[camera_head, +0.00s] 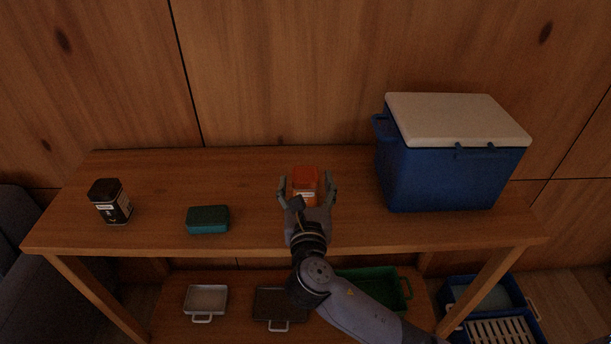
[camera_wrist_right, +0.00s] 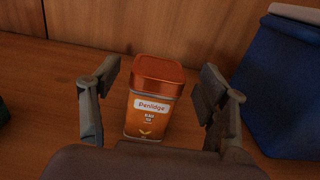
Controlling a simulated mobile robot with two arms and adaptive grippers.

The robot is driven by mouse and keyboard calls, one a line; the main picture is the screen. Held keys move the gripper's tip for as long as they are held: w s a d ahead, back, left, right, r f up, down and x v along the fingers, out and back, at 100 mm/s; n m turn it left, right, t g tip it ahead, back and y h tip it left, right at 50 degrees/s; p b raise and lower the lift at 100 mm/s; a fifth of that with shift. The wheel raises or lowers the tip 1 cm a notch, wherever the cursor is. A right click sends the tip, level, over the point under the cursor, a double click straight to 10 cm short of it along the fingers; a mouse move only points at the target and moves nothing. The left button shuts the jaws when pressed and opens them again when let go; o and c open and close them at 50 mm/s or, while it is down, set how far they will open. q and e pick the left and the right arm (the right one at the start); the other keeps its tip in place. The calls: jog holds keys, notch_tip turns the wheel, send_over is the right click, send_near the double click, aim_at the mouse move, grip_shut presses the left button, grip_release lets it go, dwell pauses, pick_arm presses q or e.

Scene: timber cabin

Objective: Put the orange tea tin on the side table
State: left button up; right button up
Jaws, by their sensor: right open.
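The orange tea tin (camera_head: 306,180) stands upright on the wooden table's upper top (camera_head: 250,178), near its middle. My right gripper (camera_head: 307,190) is open, with its fingers on either side of the tin. In the right wrist view the tin (camera_wrist_right: 154,100) shows its label between the two open fingers (camera_wrist_right: 158,100), with gaps on both sides. My left gripper is not in view. I cannot tell whether this wooden table is the side table.
A blue cooler (camera_head: 450,165) with a white lid stands right of the tin. A teal box (camera_head: 208,219) and a black tin (camera_head: 110,202) stand to the left. Trays (camera_head: 206,300) sit on the lower shelf. Blue crates (camera_head: 490,310) are on the floor at right.

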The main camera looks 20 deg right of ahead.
jog(key=v, duration=0.9)
jog(key=shift+b, duration=0.3)
